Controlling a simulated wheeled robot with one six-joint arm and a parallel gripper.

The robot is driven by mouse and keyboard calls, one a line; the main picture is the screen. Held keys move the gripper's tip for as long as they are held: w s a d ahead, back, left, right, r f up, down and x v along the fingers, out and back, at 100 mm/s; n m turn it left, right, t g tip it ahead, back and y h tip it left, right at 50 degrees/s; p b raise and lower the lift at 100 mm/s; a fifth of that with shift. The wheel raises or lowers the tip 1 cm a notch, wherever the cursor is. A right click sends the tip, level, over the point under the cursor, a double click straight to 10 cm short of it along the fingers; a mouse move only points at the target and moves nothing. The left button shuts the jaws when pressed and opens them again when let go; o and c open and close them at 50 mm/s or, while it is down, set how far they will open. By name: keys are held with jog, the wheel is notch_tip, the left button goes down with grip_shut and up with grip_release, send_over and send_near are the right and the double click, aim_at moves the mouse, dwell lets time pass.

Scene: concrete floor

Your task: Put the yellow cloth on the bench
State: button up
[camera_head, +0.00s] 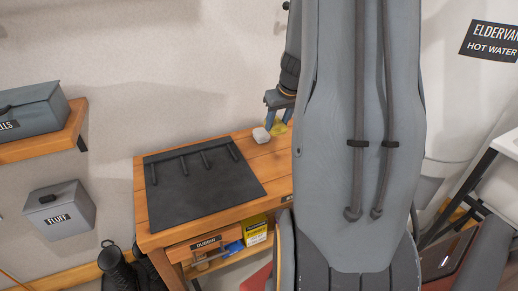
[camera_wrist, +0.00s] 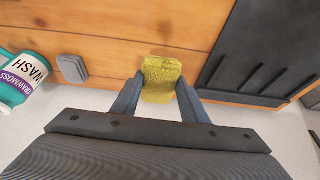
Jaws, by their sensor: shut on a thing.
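The yellow cloth (camera_wrist: 162,77) is bunched between the two fingers of my gripper (camera_wrist: 160,92) in the wrist view. My gripper is shut on it. The cloth is over the wooden bench (camera_wrist: 120,40), near its edge; I cannot tell whether it touches the top. In the head view, my gripper (camera_head: 280,118) is above the back right part of the bench (camera_head: 272,166), with a bit of the yellow cloth (camera_head: 279,128) below the fingers. My own arm hides the right end of the bench there.
A black mat with slots (camera_head: 200,185) covers much of the bench top. A small grey block (camera_head: 261,135) sits beside the gripper. A green-and-white wash bottle (camera_wrist: 22,80) is at the left in the wrist view. Bare wood shows between block and mat.

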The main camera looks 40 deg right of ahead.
aim_at(276, 134)
jog(key=f+b, duration=0.1)
jog(key=f, duration=0.4)
jog(key=shift+w+f, duration=0.1)
jog(key=shift+w, duration=0.1)
jog(key=shift+f+b, duration=0.85)
jog(key=shift+f, duration=1.5)
jog(key=shift+f, duration=0.2)
jog(key=o, duration=1)
jog(key=shift+o, duration=0.2)
jog(key=shift+r, duration=0.15)
